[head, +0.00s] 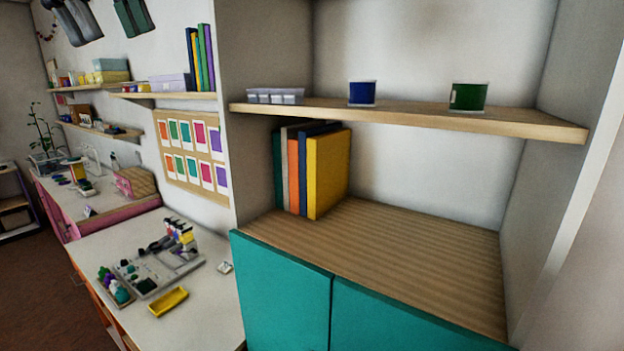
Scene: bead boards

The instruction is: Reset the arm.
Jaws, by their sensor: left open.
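My left gripper (110,32) shows at the top left edge of the head view. The rest of the left arm is cut off by the frame. My right gripper and arm are not in view.
A cabinet with teal doors (282,292) and a wooden shelf (420,114) stands close on the right. Books (328,172) stand in it. A white worktable (205,315) at lower left bears a grey bead board (187,262) and a yellow tray (168,302).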

